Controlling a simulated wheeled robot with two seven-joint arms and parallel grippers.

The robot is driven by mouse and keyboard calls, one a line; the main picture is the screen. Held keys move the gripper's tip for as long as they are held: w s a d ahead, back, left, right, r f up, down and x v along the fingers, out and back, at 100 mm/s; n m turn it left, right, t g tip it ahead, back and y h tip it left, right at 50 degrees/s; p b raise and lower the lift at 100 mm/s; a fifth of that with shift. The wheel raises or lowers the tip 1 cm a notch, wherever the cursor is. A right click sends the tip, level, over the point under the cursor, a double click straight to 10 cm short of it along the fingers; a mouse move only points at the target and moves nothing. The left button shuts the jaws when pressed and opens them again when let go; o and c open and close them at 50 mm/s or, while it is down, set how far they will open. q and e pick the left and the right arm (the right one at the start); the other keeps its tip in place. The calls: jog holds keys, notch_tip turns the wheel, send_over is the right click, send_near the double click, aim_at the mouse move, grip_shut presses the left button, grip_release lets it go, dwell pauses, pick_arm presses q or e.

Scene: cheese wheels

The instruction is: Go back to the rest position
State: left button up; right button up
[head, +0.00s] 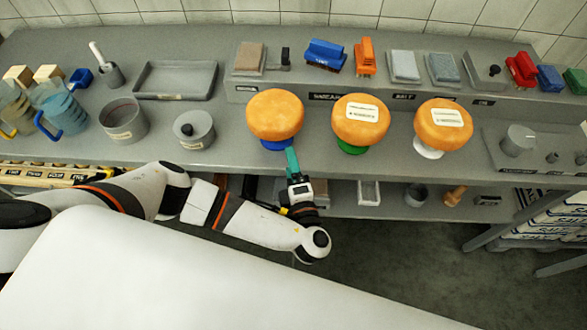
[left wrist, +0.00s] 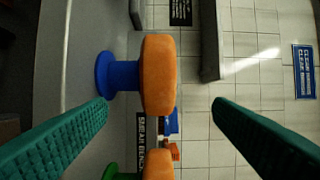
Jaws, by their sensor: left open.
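Three orange cheese wheels sit on stands along the bench: the left wheel (head: 275,113) on a blue stand (head: 277,145), the middle wheel (head: 353,131) on a green stand (head: 352,149), and the right wheel (head: 436,136) on a white stand (head: 428,152). The middle and right wheels carry pale labels. My left gripper (head: 292,160) is at the bench's front edge, just in front of the blue stand. In the left wrist view its green fingers are wide apart and empty (left wrist: 160,105), with the left wheel (left wrist: 158,60) ahead between them, not touching either. My right gripper is not in view.
A raised back shelf (head: 300,84) holds brushes and blocks. A lower shelf (head: 390,208) holds small items under the bench.

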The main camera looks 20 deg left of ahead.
pick_arm(q)
jog(key=s+a+f+n+g+h+b, duration=0.1)
jog(key=s+f+n+g, duration=0.15)
jog(key=f+n, duration=0.55)
jog(key=s+a+f+n+g+h+b, duration=0.15)
jog(key=f+n+g, duration=0.25)
jog(key=f, duration=0.8)
jog(key=s+a+f+n+g+h+b, duration=0.1)
jog(key=s+f+n+g+h+b, duration=0.25)
jog(key=f, duration=0.65)
jog(key=s+a+f+n+g+h, duration=0.1)
jog(key=s+a+f+n, duration=0.1)
jog(key=s+f+n, duration=0.4)
jog(key=s+a+f+n+g+h+b, duration=0.1)
jog(key=s+a+f+n, duration=0.1)
jog(key=s+f+n, duration=0.5)
jog(key=s+a+f+n+g+h+b, duration=0.1)
jog(key=s+f+n, duration=0.5)
jog(key=s+n, duration=1)
jog(key=shift+a+f+n+g+h, duration=0.35)
jog(key=shift+a+g, duration=0.1)
jog(key=shift+g, duration=0.15)
